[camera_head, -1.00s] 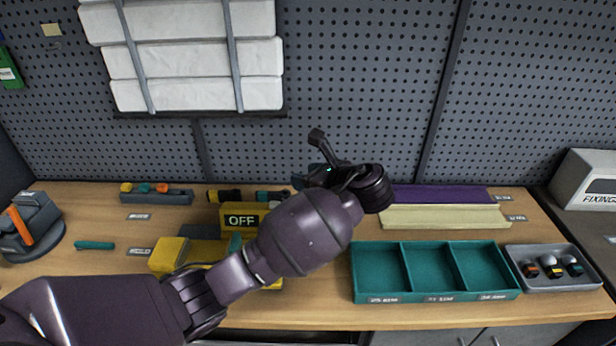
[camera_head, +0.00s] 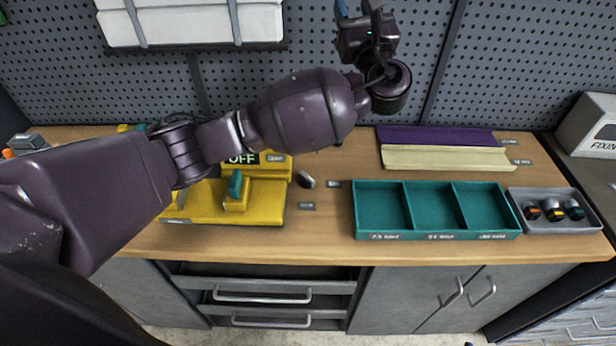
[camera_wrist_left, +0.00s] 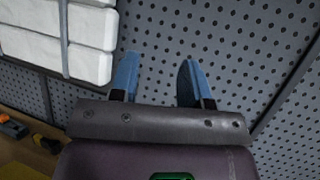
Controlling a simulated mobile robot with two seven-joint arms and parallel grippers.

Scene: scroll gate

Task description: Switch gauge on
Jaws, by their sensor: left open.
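The gauge is a yellow unit on the bench in the head view. Its dark display (camera_head: 243,159) reads OFF and is partly hidden by my left arm. In front of it lies a yellow base (camera_head: 264,200) with a yellow block and a teal piece (camera_head: 235,184) standing on it. My left gripper (camera_head: 361,8) is raised high in front of the pegboard, up and to the right of the gauge and well apart from it. In the left wrist view its blue fingers (camera_wrist_left: 157,82) are spread with nothing between them. My right gripper is not in view.
A teal three-compartment tray (camera_head: 380,232) and a grey tray (camera_head: 560,225) with small knobbed parts stand to the right. Purple (camera_head: 435,135) and cream strips (camera_head: 447,158) lie behind. A small dark-and-light part (camera_head: 306,180) lies beside the gauge.

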